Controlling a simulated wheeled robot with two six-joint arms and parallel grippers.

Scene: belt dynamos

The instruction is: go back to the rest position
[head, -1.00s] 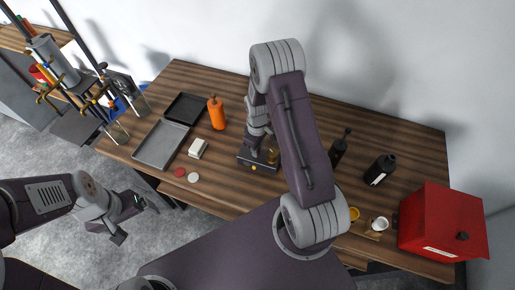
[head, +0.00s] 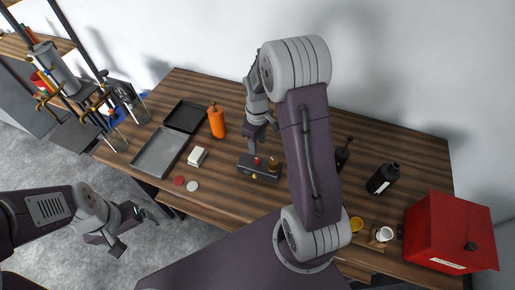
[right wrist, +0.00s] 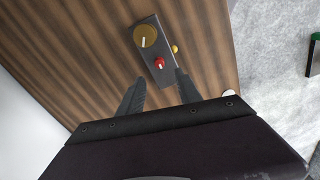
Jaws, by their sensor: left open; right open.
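My left gripper (head: 134,231) is open and empty in the head view, over the floor left of the table's front edge. My right gripper (head: 262,140) is open and appears above and behind a small dark box (head: 244,165) on the table. The box carries a red knob (head: 257,160), a brass dial (head: 273,163) and a yellow button on its front.
On the wooden table (head: 220,192) are a grey tray (head: 158,152), a black tray (head: 186,117), an orange bottle (head: 217,121) and a white block (head: 197,156). Dark bottles (head: 384,178) and a red box (head: 450,233) stand at right. A rack (head: 70,85) stands at far left.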

